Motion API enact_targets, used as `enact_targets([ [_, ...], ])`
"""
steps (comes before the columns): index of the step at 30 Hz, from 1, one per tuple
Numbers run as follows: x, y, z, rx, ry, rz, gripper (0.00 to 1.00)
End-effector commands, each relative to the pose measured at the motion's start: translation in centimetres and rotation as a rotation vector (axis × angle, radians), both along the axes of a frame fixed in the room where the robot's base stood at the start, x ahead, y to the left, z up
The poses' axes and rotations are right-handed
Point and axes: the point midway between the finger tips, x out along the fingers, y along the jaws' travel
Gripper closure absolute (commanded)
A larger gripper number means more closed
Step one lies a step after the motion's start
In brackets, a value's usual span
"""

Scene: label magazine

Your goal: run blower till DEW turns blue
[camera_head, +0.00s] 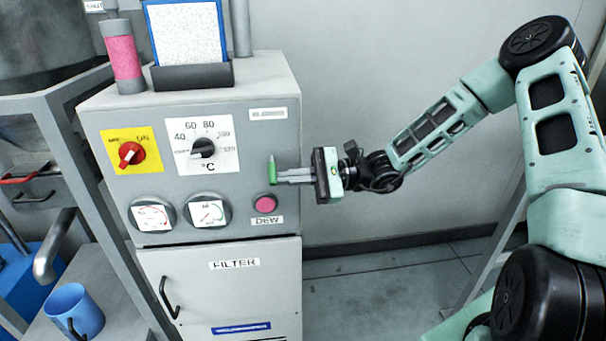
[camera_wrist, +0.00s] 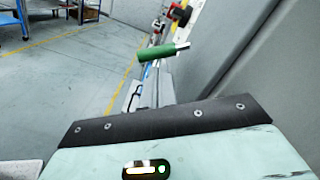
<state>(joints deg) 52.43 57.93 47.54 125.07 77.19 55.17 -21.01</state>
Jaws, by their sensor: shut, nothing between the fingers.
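The grey control box (camera_head: 260,95) carries a round DEW indicator (camera_head: 265,204), which is pink. Above it is a small green-handled lever (camera_head: 272,172) with a pale tip; it also shows in the wrist view (camera_wrist: 156,52). My gripper (camera_head: 281,175) is shut and empty, its fingertips at or very near the lever; I cannot tell whether they touch. The fingers do not show in the wrist view. A red rotary switch (camera_head: 130,153) sits on a yellow OFF/ON plate, and a black °C dial (camera_head: 202,148) on a white plate. I see no labelled blower.
Two round gauges (camera_head: 153,214) (camera_head: 209,211) sit below the dials. The FILTER door (camera_head: 225,290) is below the box. A pink-filled column (camera_head: 122,57) and a blue-framed panel (camera_head: 187,32) stand on top. A blue mug (camera_head: 73,311) is lower left. The floor right of the cabinet is clear.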

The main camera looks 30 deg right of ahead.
Motion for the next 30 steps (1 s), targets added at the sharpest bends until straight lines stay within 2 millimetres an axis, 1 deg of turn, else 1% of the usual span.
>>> enact_targets([
  [14,0.02,0.19,0.11,0.003,0.008,-0.001,1.0],
  [30,-0.35,0.33,0.39,0.032,0.097,0.0,1.0],
])
